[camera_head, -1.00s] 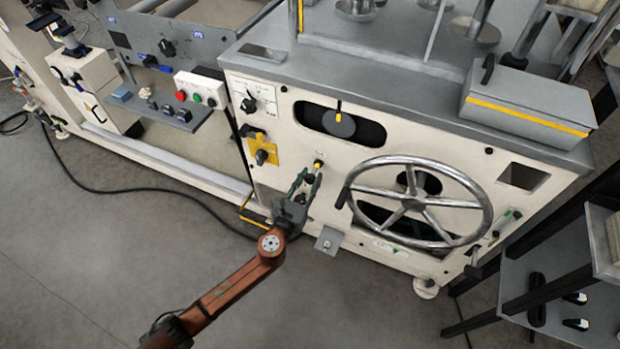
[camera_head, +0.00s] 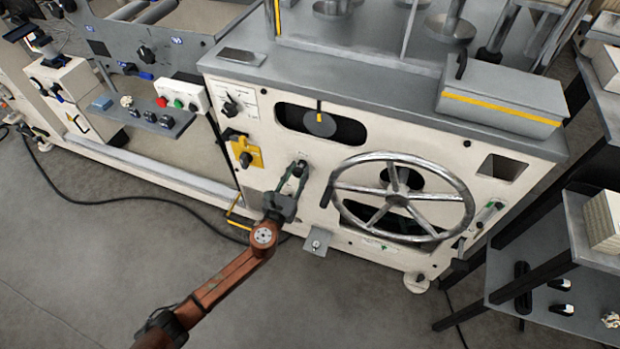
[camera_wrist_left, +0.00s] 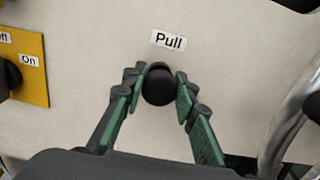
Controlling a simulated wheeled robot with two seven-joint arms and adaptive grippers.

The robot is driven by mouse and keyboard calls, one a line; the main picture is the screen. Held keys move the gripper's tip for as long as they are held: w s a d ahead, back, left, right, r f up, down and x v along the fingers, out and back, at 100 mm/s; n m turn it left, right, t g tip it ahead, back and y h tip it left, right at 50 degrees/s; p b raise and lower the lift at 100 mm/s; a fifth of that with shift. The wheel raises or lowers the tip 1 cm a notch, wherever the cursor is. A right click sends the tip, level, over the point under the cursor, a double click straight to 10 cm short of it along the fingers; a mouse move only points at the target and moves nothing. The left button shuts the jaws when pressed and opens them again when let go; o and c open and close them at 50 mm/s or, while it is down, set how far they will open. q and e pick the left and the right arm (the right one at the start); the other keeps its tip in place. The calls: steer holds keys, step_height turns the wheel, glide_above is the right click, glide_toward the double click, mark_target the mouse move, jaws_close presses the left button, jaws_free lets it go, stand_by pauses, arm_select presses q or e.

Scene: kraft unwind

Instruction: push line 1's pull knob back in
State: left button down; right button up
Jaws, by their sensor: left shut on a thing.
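The pull knob (camera_wrist_left: 159,86) is a round black knob on the cream machine panel, just under a white "Pull" label (camera_wrist_left: 168,41) in the left wrist view. My left gripper (camera_wrist_left: 160,92) has its green-padded fingers on either side of the knob and is shut on it. In the head view my left gripper (camera_head: 291,178) reaches the panel left of the large handwheel (camera_head: 347,187), with the knob mostly hidden by the fingers. The knob's depth against the panel is hard to judge. My right gripper is not in view.
A yellow switch plate (camera_head: 257,158) with a black knob sits left of the gripper. The steel handwheel is close on the right. A slot with a grey disc (camera_head: 320,124) lies above. A small metal bracket (camera_head: 317,242) sticks out below.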

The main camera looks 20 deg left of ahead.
arm_select(q)
steer(key=shift+w+r, duration=0.1)
steer(key=shift+r, duration=0.05)
steer(key=c, duration=1.9)
jaws_free()
steer(key=shift+o, duration=0.7)
steer(key=shift+w, duration=0.15)
steer(key=shift+o, duration=1.1)
steer(key=shift+s, duration=0.2)
steer(key=s, duration=1.1)
steer(key=shift+s+d, duration=0.2)
steer(key=shift+s, duration=0.2)
